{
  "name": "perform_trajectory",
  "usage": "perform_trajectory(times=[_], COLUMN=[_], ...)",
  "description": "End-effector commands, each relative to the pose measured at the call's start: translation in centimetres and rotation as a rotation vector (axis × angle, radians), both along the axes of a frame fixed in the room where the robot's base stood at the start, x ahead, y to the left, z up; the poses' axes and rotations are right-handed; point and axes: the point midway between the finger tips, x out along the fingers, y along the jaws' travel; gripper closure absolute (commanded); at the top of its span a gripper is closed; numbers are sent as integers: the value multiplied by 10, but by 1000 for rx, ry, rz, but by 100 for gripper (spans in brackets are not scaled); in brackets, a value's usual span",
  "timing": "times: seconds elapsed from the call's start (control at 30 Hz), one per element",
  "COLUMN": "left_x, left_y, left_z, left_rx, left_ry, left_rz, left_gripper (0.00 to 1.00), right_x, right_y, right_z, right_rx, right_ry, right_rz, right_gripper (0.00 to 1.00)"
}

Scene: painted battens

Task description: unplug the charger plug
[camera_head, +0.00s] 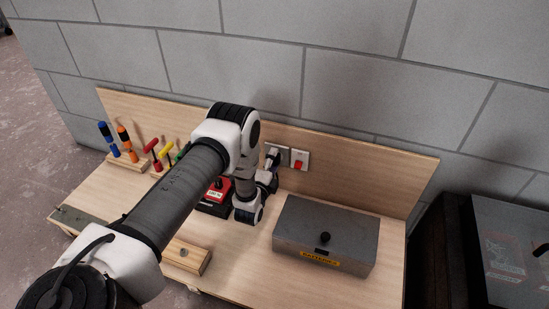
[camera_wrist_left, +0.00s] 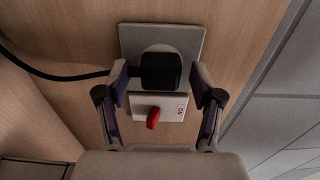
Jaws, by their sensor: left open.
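The black charger plug (camera_wrist_left: 161,71) sits in a grey wall socket plate (camera_wrist_left: 190,38) on the wooden back panel. My left gripper (camera_wrist_left: 160,80) is open, with one finger on each side of the plug; I cannot tell whether they touch it. In the head view my left gripper (camera_head: 272,160) is at the socket, and my arm largely hides the plug there. A black cable (camera_wrist_left: 60,77) runs left from the plug. My right gripper is in neither view.
A switch plate (camera_head: 304,154) with a red rocker (camera_wrist_left: 153,118) adjoins the socket. A grey metal box (camera_head: 325,235) stands on the bench to the right. A red and black unit (camera_head: 215,197) is partly behind my arm. Screwdrivers (camera_head: 124,140) stand in a rack at left.

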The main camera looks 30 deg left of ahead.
Motion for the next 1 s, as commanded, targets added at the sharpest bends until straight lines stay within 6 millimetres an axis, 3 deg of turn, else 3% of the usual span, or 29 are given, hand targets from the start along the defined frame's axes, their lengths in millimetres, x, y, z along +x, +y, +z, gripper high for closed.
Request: perform_trajectory(times=[0.97, 1.0], left_x=[0, 0], left_y=[0, 0], left_z=[1, 1], left_rx=[0, 0], left_ry=[0, 0], left_rz=[0, 0], left_gripper=[33, 44], right_x=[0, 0], right_y=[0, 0], right_z=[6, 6], right_rx=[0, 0], right_ry=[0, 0], right_rz=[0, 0], right_gripper=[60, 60])
